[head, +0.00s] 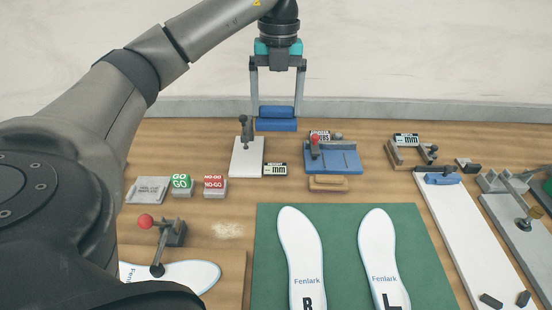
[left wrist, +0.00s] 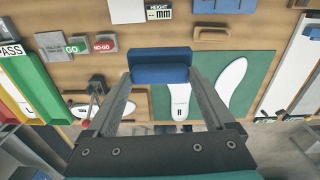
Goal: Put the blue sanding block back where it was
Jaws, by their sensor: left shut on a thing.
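The blue sanding block (head: 276,125) is held between the fingertips of my left gripper (head: 277,108), in front of the back wall in the head view. My left gripper is shut on it. In the left wrist view the block (left wrist: 160,73) sits level across the two fingertips, and the table shows below it, apart from it. It hides part of the green mat and of an insole there. My right gripper is in neither view.
The green mat (head: 343,245) carries two white insoles (head: 300,250). Behind it are a tan block (head: 328,183), a blue fixture (head: 332,158), a height gauge (head: 275,169) and a white clamp plate (head: 246,158). GO (head: 181,187) and NO-GO (head: 215,187) blocks stand left. A pale dusty patch (head: 228,230) lies on bare wood.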

